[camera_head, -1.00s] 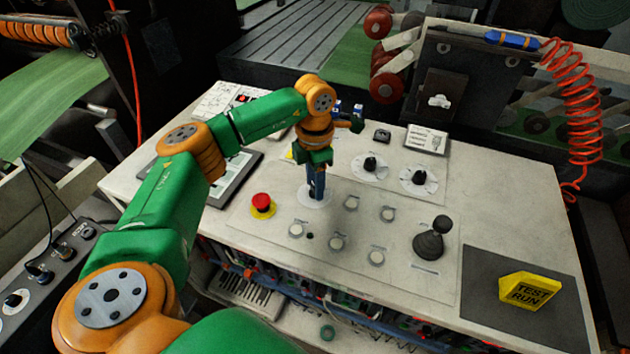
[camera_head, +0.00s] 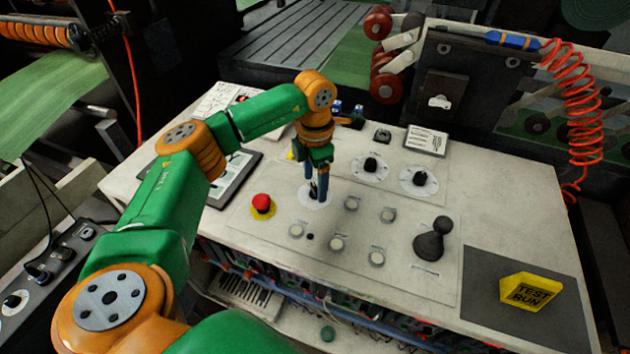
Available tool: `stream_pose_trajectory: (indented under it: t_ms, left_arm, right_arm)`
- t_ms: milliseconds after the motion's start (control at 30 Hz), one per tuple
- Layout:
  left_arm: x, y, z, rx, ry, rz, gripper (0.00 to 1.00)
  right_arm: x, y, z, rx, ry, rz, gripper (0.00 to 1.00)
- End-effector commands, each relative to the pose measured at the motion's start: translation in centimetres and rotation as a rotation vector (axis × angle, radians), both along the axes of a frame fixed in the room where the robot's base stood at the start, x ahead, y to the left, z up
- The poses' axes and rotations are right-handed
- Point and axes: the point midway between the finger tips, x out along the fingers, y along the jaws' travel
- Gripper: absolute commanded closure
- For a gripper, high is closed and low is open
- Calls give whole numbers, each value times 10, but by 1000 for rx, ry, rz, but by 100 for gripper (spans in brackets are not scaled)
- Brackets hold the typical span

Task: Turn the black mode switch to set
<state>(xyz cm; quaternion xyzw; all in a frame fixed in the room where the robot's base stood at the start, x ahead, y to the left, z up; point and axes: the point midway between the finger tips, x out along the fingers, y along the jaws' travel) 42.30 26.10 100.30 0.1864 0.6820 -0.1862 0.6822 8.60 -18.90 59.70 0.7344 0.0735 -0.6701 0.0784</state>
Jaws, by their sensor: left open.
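My left gripper (camera_head: 317,190) points straight down over the left-hand round white dial plate (camera_head: 310,202) on the control panel. Its two blue fingers are apart, and a small black knob (camera_head: 313,188), likely the mode switch, shows between them. I cannot tell whether the fingers touch it, and its pointer direction is hidden. Two similar black knobs on white dials, a middle one (camera_head: 371,164) and a right one (camera_head: 419,178), stand to the right. My right gripper is not in view.
A red emergency button (camera_head: 262,204) sits left of the gripper. Several white push buttons (camera_head: 337,244) lie in front. A black joystick (camera_head: 433,240) and a yellow TEST RUN block (camera_head: 530,291) are at right. A tablet (camera_head: 235,175) lies behind the arm.

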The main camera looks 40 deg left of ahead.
Motion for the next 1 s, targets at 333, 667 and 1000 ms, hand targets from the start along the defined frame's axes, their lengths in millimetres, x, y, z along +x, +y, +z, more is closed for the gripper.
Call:
stream_pose_trajectory:
  t_ms: [333,667,1000]
  left_arm:
    - [0,0,60,0,-4,0,24]
    - [0,0,64,0,-2,0,24]
    - [0,0,114,0,-2,0,24]
  right_arm:
    - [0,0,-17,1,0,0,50]
    - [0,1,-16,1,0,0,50]
    - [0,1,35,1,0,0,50]
